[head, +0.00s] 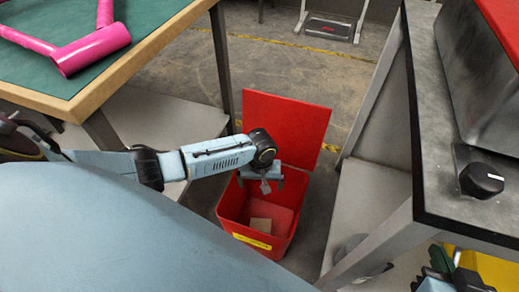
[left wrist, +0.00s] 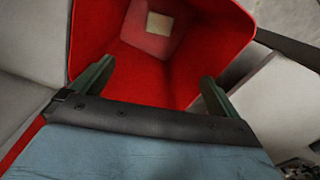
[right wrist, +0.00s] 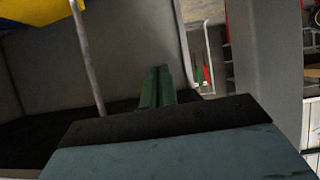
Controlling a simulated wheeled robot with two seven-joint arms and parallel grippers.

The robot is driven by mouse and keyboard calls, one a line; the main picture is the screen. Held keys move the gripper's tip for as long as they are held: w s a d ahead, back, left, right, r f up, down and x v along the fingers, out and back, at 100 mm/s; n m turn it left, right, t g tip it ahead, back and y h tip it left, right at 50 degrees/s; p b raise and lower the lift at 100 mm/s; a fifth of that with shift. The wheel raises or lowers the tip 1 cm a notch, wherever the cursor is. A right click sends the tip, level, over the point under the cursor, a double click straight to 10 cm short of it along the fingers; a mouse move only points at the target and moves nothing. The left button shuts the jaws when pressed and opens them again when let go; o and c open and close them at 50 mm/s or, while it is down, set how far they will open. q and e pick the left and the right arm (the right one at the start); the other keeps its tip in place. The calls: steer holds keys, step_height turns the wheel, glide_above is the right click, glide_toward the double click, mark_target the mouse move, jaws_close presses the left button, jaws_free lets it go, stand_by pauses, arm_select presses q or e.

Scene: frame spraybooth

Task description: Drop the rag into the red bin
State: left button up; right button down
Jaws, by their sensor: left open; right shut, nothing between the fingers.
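The red bin (head: 228,212) stands on the floor in the middle of the head view, its lid raised behind it. A pale beige, squarish piece (head: 261,225), which looks like the rag, lies low inside the bin. It also shows in the left wrist view (left wrist: 160,22), beyond the fingertips and apart from them. My left gripper (head: 262,183) hangs over the bin's mouth, its two green fingers spread (left wrist: 156,75) with nothing between them. My right gripper (head: 449,260) is at the lower right of the head view, away from the bin; its fingers are together and empty (right wrist: 157,75).
A green-topped table (head: 120,15) with a pink frame (head: 75,48) on it is at the upper left. A dark-topped bench (head: 440,160) with a metal box stands at the right. Their legs and lower shelves flank the bin.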

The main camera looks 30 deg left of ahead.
steer(key=s+d+f+g+h+p, duration=0.25)
steer(key=s+d+f+g, duration=0.25)
steer(key=s+f+g, duration=0.4)
arm_select(q)
step_height(320, 180, up, 13)
steer(key=p, duration=0.4)
arm_select(e)
steer(key=s+d+f, duration=0.1)
steer(key=d+f, duration=0.2)
steer(key=f, duration=0.5)
steer(key=shift+h, duration=0.35)
